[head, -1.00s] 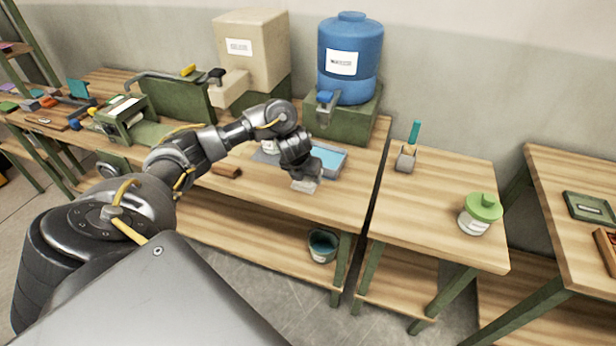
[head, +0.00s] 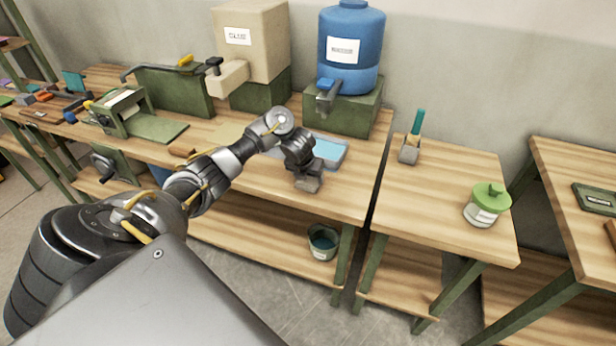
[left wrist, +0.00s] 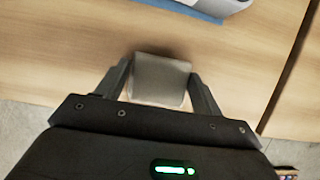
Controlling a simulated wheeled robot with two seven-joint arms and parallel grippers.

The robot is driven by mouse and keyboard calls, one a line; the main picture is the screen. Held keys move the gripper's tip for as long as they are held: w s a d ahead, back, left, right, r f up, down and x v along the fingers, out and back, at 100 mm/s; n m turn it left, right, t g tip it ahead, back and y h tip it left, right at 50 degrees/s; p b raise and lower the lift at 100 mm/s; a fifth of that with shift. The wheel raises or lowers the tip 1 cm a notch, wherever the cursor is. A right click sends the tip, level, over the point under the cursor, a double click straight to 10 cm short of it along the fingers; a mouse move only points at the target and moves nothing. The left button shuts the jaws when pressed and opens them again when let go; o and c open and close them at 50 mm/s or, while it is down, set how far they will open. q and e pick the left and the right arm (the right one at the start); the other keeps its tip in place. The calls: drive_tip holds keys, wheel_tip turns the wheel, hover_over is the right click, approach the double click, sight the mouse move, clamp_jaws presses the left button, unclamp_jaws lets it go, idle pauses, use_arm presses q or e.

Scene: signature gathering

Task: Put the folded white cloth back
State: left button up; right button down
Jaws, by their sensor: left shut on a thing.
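The folded white cloth (head: 307,185) looks like a small greyish block in the head view, near the front edge of the wooden bench (head: 240,185). My left gripper (head: 305,176) is shut on it from above. In the left wrist view the cloth (left wrist: 160,80) sits between the two fingers of my left gripper (left wrist: 160,88), with bare bench beyond it. I cannot tell whether the cloth touches the bench top. My right gripper is not in view.
A blue barrel (head: 350,50) and a beige container (head: 250,40) stand at the back. A bucket (head: 322,242) sits below.

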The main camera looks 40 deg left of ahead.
use_arm(q)
drive_tip(key=o, duration=0.9)
drive_tip(key=shift+o, duration=0.2)
drive_tip(key=p+v, duration=0.7)
drive_tip(key=v, duration=0.5)
drive_tip(key=shift+w, duration=0.1)
